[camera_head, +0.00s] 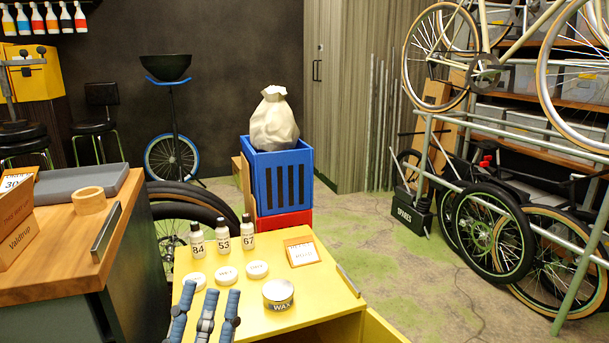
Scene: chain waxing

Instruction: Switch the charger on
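I cannot make out a charger or a switch in the head view. My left gripper (209,291) shows at the bottom edge, over the near left part of the yellow table (325,281). Its blue and grey segmented fingers are extended, apart from one another, and nothing shows between them. The rest of this gripper is cut off by the frame. My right gripper is out of view.
On the yellow table stand numbered bottles (223,236), white round lids (257,269), a wax tin (278,294) and a card (301,251). A wooden-topped counter (52,232) is at left; a blue crate (281,183) holding a sack is behind. Bikes stand at right.

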